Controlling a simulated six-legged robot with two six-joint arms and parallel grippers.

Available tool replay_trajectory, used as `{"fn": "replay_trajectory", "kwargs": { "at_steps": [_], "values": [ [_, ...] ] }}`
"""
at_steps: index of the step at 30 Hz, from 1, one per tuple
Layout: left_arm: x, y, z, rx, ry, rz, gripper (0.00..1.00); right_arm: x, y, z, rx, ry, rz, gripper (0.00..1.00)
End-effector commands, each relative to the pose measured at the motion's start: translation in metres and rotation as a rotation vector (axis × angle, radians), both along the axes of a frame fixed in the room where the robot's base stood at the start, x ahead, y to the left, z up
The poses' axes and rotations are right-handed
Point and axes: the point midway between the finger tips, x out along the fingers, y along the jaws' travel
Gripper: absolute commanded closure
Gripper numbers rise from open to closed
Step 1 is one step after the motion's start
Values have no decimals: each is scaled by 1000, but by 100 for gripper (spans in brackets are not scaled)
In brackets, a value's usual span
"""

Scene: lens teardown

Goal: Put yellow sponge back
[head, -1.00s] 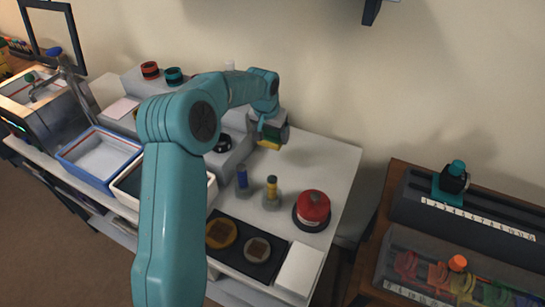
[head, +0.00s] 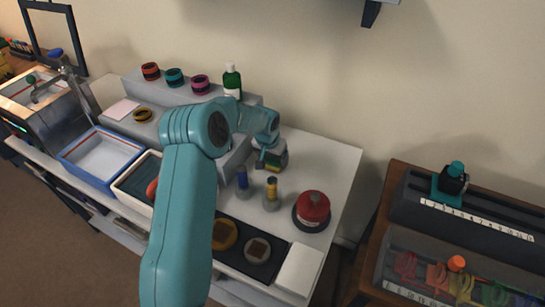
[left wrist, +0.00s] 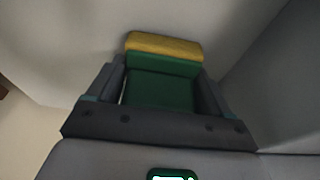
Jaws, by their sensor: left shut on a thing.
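My left gripper (head: 270,156) is low over the back right part of the white table. It is shut on a block with a green body and a yellow end, the yellow sponge (left wrist: 165,45). In the left wrist view the two dark fingers of my gripper (left wrist: 160,88) clasp the green part from both sides, and the yellow end sticks out beyond them. In the head view the sponge (head: 280,165) is small and partly hidden by the gripper. I cannot tell whether it touches the table. My right gripper is not in view.
Close in front of the gripper stand a blue-topped holder (head: 242,179) and a yellow-topped holder (head: 271,192). A red round container (head: 313,209) is to the right. The white table (head: 335,165) is bare right of the gripper.

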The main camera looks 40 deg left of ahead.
Motion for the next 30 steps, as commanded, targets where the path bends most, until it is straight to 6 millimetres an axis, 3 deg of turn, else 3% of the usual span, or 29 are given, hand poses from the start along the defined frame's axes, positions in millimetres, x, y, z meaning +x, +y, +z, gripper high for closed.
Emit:
{"fn": "replay_trajectory", "kwargs": {
  "at_steps": [1,3,13,24,30],
  "values": [
    [0,0,-2,0,0,0,17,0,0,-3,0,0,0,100],
    [0,0,-1,0,0,0,0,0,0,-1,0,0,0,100],
    [-1,0,8,1,-3,0,0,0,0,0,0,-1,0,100],
    [-22,-7,86,2,-4,0,0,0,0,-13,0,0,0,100],
    [-29,-9,112,0,-1,0,0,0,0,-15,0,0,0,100]
  ]
}}
